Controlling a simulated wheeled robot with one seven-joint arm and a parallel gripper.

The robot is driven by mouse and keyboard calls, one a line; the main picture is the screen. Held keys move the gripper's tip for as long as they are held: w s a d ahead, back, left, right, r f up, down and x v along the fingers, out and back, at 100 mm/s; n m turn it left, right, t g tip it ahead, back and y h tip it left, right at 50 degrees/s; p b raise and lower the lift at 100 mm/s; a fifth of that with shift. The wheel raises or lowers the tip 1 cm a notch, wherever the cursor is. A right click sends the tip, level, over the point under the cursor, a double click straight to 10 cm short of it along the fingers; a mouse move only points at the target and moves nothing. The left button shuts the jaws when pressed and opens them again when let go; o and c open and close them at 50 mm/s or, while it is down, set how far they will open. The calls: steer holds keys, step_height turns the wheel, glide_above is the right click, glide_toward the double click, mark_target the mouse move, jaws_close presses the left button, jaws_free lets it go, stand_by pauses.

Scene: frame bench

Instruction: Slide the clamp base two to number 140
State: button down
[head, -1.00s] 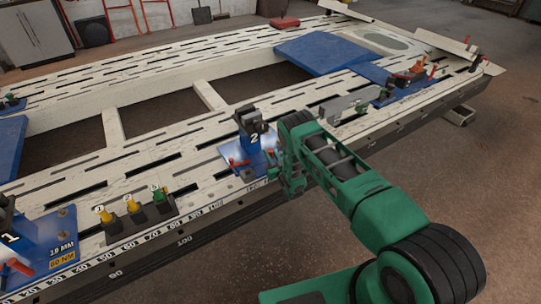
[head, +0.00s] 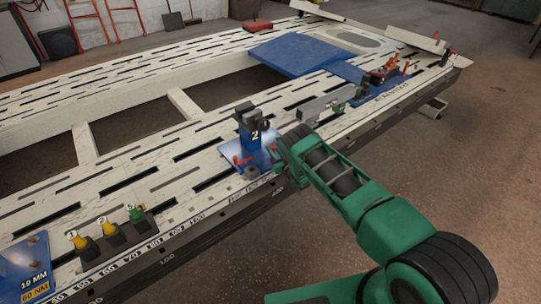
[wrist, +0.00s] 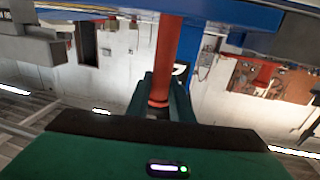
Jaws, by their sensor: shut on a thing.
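Clamp base two is a blue block (head: 250,130) marked with a white 2, standing upright on a blue foot plate (head: 232,172) near the bench's front edge. My gripper (head: 281,158) is at the right side of its foot, partly hidden by my own green arm. In the wrist view, my gripper (wrist: 159,103) is shut on a red handle (wrist: 169,50), which runs up toward blue metal. The number strip (head: 170,238) runs along the front edge. Its figures near clamp base two are too small to read surely.
A holder (head: 117,243) with yellow and green numbered pieces stands left on the bench. A blue plate (head: 35,262) lies further left. A grey block (head: 322,108) and another clamp (head: 380,76) stand to the right.

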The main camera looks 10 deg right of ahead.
steer(key=w+d, duration=0.1)
steer(key=d, duration=0.3)
steer(key=w+d, duration=0.1)
steer(key=d, duration=0.1)
steer(key=shift+w, duration=0.3)
steer(key=shift+f, duration=0.1)
steer(key=c, duration=1.6)
jaws_free()
steer(key=shift+o, duration=0.2)
steer(key=shift+a, duration=0.15)
steer(key=shift+s, duration=0.15)
steer(key=v, duration=1)
steer(key=shift+s, duration=0.25)
